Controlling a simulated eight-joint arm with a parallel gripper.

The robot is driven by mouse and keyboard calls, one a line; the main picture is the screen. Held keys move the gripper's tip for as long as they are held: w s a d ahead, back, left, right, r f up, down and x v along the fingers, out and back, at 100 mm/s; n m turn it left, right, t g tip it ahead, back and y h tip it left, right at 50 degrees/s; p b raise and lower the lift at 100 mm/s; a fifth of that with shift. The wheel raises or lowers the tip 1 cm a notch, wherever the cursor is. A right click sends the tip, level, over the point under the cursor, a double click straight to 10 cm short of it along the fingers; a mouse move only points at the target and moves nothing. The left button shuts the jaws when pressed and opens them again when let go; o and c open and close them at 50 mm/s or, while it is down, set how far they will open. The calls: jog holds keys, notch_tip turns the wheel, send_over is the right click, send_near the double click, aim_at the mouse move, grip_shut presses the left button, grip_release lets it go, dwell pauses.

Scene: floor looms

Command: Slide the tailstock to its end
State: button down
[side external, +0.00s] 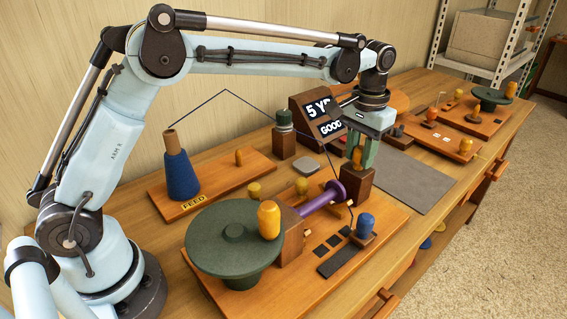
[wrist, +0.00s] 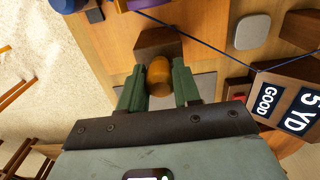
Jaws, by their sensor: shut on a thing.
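The tailstock is a dark brown block (side external: 358,186) with an orange knob (side external: 357,156) on top, at the right end of the purple spool (side external: 322,200). My gripper (side external: 361,150) points down over the tailstock and is shut on its knob. In the wrist view the knob (wrist: 159,76) sits between the green fingers (wrist: 158,88), with the block (wrist: 156,42) beyond it. The purple spool (wrist: 146,3) is only just in view there. In the side view the spool's right end is close to the block; I cannot tell whether they touch.
A green crank wheel (side external: 225,243) with an orange handle stands left of the spool. A thread runs from the blue cone (side external: 181,176) past a dark green-topped post. A blue knob (side external: 365,226) is in front. A "5 YD GOOD" sign (side external: 318,118) stands behind; a grey mat (side external: 410,180) lies right.

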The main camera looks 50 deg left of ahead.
jog(key=shift+w, duration=0.15)
jog(key=c, duration=0.8)
grip_release()
jog(key=shift+r, duration=0.1)
notch_tip(320, 180, up, 12)
jog(key=shift+f, duration=0.1)
jog(key=s+a+t, duration=0.4)
jog(key=s+a, duration=0.2)
jog(key=s, duration=0.4)
jog(key=s+a+f+t, duration=0.1)
jog(key=s+f, duration=0.2)
jog(key=s+a+f+t, duration=0.1)
jog(key=s+f, duration=0.2)
jog(key=s, duration=0.1)
jog(key=s+a+f+t, duration=0.1)
jog(key=s+a+f, duration=0.1)
jog(key=s+f, duration=0.2)
jog(key=shift+f, duration=0.1)
